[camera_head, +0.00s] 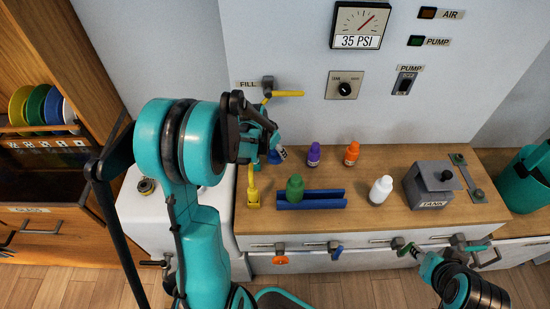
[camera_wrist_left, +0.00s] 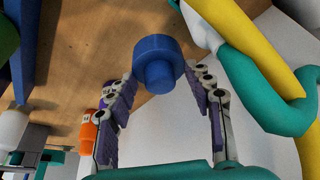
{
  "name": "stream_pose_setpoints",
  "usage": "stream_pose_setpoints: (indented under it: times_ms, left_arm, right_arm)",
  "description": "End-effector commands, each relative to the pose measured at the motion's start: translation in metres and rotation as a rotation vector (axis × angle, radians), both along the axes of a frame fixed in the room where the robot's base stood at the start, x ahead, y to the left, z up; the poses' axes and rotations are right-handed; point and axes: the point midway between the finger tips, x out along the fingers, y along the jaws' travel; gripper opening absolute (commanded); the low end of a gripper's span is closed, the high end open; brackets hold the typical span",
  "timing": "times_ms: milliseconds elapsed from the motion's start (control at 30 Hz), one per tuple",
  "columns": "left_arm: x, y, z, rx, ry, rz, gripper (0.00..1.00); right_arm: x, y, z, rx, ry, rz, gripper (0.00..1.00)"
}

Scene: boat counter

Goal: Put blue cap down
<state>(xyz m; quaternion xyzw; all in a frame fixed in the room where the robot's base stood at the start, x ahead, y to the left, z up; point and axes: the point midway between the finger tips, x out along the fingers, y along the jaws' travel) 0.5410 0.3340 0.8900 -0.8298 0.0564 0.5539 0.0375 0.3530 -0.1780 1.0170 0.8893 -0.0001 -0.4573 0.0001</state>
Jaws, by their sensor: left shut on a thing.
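The blue cap (camera_wrist_left: 158,48), a round blue piece with a narrower part facing the camera, sits between the fingertips of my left gripper (camera_wrist_left: 160,73) in the left wrist view. The left gripper (camera_head: 272,141) is shut on it. In the head view the blue cap (camera_head: 274,157) shows only partly, below the gripper, with a pale label beside it. It is over the back left of the wooden counter (camera_head: 375,220); I cannot tell whether it touches the surface. My right arm shows at the lower right; its gripper (camera_head: 419,254) is small and its fingers are unclear.
A purple bottle (camera_head: 314,154) and an orange bottle (camera_head: 352,153) stand right of the left gripper. A green bottle (camera_head: 295,187) stands at the blue rail rack (camera_head: 325,204). A white bottle (camera_head: 380,189) and grey tank (camera_head: 431,183) are farther right. A yellow pipe (camera_head: 253,188) stands close by.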

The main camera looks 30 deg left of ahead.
Motion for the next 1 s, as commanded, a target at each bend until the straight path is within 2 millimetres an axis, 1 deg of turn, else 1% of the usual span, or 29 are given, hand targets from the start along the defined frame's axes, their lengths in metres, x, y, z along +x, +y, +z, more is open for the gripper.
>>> stream_pose_setpoints:
  times_ms: [133, 233, 467, 600, 633, 667, 700, 1000]
  left_arm:
    - [0.0, 0.0, -0.025, 0.0, 0.0, -0.001, 0.19]
    - [0.0, 0.0, -0.037, 0.0, 0.0, -0.001, 0.19]
    - [0.0, -0.001, -0.036, 0.0, 0.0, -0.001, 0.19]
    - [0.0, -0.001, -0.04, 0.0, 0.0, -0.001, 0.19]
    - [0.0, -0.001, -0.04, 0.0, 0.0, -0.001, 0.54]
    - [0.0, -0.001, -0.039, 0.0, 0.0, -0.001, 0.62]
    - [0.0, -0.001, -0.039, 0.0, 0.0, -0.001, 0.72]
    - [0.0, -0.001, -0.039, 0.0, 0.0, -0.001, 0.72]
  right_arm:
    - [0.0, 0.0, -0.013, 0.0, 0.0, 0.0, 0.4]
    - [0.0, 0.0, -0.019, 0.0, 0.0, 0.0, 0.4]
    - [0.0, 0.0, -0.017, 0.0, 0.0, 0.0, 0.4]
    - [0.0, 0.0, -0.021, 0.0, 0.0, 0.0, 0.4]
    - [0.0, 0.0, -0.021, 0.0, 0.0, 0.0, 0.4]
    - [0.0, 0.0, -0.02, 0.0, 0.0, 0.0, 0.4]
    - [0.0, 0.0, -0.02, 0.0, 0.0, 0.0, 0.4]
    - [0.0, 0.0, -0.019, 0.0, 0.0, 0.0, 0.4]
